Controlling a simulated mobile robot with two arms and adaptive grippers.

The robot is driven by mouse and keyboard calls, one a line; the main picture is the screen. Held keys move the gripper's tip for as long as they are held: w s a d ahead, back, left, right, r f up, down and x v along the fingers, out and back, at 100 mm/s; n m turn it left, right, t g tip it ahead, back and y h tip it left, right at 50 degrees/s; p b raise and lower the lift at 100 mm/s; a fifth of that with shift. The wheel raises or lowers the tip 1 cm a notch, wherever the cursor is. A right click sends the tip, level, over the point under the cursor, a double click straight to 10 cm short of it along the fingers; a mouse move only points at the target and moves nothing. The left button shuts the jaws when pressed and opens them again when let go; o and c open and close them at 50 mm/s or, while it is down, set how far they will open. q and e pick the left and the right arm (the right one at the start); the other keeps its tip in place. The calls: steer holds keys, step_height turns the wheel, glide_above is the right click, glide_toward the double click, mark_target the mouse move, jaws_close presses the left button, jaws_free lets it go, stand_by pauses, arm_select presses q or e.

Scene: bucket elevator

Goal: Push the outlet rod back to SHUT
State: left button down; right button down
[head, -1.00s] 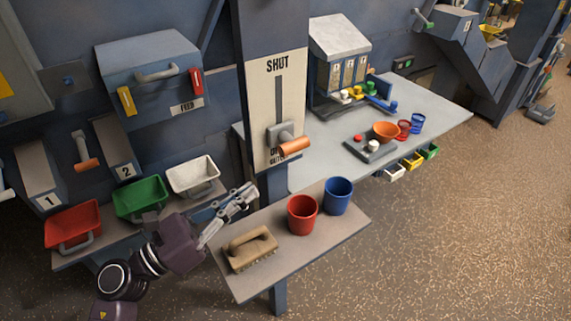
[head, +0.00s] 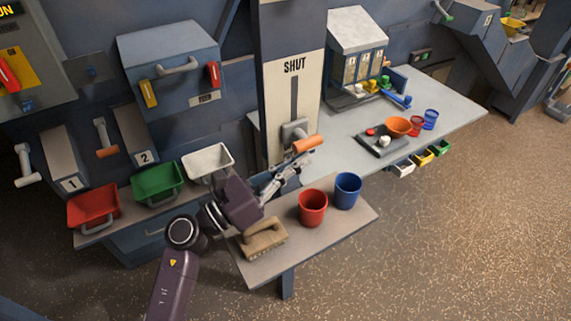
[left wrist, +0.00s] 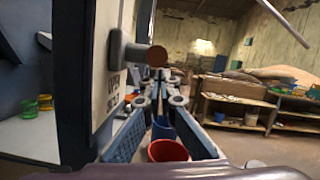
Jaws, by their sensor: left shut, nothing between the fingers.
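The outlet rod has an orange handle (head: 307,145) on a grey mount (head: 294,129). It sits low in the vertical slot of a pale panel (head: 277,85) marked SHUT at the top. The lower lettering is hidden in the head view. My left gripper (head: 305,161) is shut and empty, just below the orange handle. Whether they touch is not clear. In the left wrist view, the handle's round end (left wrist: 157,56) shows just above and beyond my fingertips (left wrist: 160,82). My right gripper is not in view.
A red bucket (head: 312,207), a blue bucket (head: 347,190) and a brush (head: 264,239) stand on the shelf (head: 356,218) below my gripper. Red, green and white bins stand at left. A table (head: 455,105) with small items lies behind at right.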

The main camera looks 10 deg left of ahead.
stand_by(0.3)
arm_select(q)
step_height(320, 180, up, 10)
steer(key=p, duration=0.7)
glide_above(299, 146)
steer(key=shift+r, duration=0.45)
